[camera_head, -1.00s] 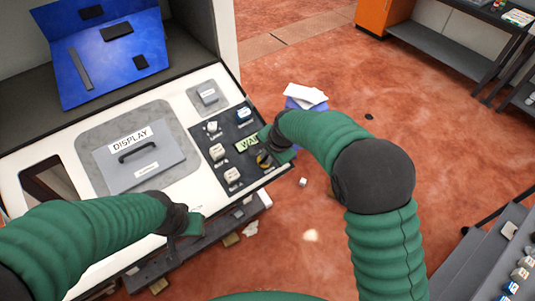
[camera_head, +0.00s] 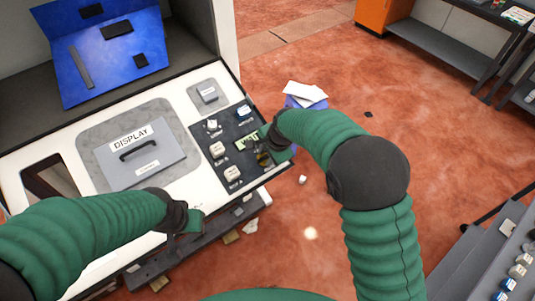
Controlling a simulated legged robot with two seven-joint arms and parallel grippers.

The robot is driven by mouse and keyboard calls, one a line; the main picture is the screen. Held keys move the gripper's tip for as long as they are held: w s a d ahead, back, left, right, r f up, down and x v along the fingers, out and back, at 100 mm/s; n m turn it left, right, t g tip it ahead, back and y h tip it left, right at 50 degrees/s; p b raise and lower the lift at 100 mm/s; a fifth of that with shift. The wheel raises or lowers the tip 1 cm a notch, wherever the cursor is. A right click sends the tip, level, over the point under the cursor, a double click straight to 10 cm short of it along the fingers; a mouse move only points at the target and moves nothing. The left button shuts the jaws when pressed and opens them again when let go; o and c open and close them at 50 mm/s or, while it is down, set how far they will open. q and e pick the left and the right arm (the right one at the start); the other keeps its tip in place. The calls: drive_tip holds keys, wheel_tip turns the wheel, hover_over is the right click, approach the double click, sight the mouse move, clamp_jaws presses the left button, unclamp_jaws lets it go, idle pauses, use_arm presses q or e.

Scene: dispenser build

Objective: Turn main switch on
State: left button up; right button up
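The dark switch panel (camera_head: 226,172) is at the right end of the white console. It carries several pale switches or knobs, among them an upper one (camera_head: 212,126), a middle one (camera_head: 217,150) and a lower one (camera_head: 232,174). I cannot read which is the main switch. A green label (camera_head: 246,142) is partly hidden by my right gripper. My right gripper (camera_head: 264,158) is at the panel's right edge, by the label; its fingers are small and dark, and I cannot tell if they touch anything. My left gripper (camera_head: 194,222) is at the console's front edge, its fingers mostly hidden.
A grey display cover (camera_head: 140,160) with a black handle lies on the console (camera_head: 80,215). A blue panel (camera_head: 105,60) stands behind it.

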drive_tip(key=shift+a, duration=0.1)
drive_tip(key=shift+r, duration=0.15)
drive_tip(key=shift+r, duration=0.35)
drive_tip(key=b+v, duration=0.4)
drive_tip(key=v, duration=1.1)
drive_tip(key=shift+s+r, duration=0.2)
drive_tip(key=shift+r, duration=0.15)
drive_tip(key=shift+r, duration=0.1)
